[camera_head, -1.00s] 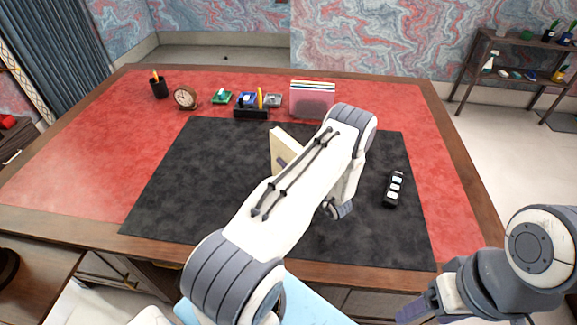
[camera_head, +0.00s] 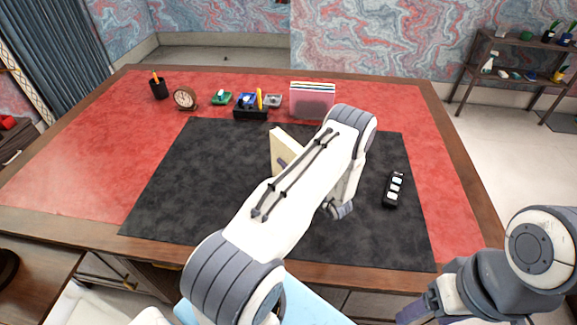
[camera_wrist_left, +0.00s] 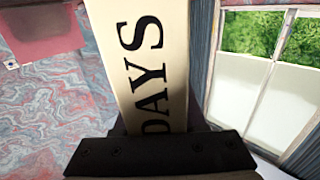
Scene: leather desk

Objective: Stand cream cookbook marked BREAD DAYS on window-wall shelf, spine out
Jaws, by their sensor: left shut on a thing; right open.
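The cream cookbook (camera_head: 277,147) is held above the black desk mat, partly hidden behind my left arm in the head view. In the left wrist view the cookbook (camera_wrist_left: 150,60) shows the black letters DAYS on its spine; the rest of the title is out of view. My left gripper (camera_wrist_left: 160,150) is shut on it. In the head view my left arm covers most of that gripper. My right gripper (camera_head: 425,305) is open and empty at the lower right, before the desk's front edge. I cannot tell whether any shelf in view is the window-wall shelf.
A dark shelf unit (camera_head: 480,65) with small items stands at the far right. A pen cup (camera_head: 159,89), a clock (camera_head: 185,98), a desk organizer (camera_head: 250,113) and a file holder (camera_head: 312,100) line the desk's back. A black remote-like object (camera_head: 393,190) lies on the mat (camera_head: 190,170).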

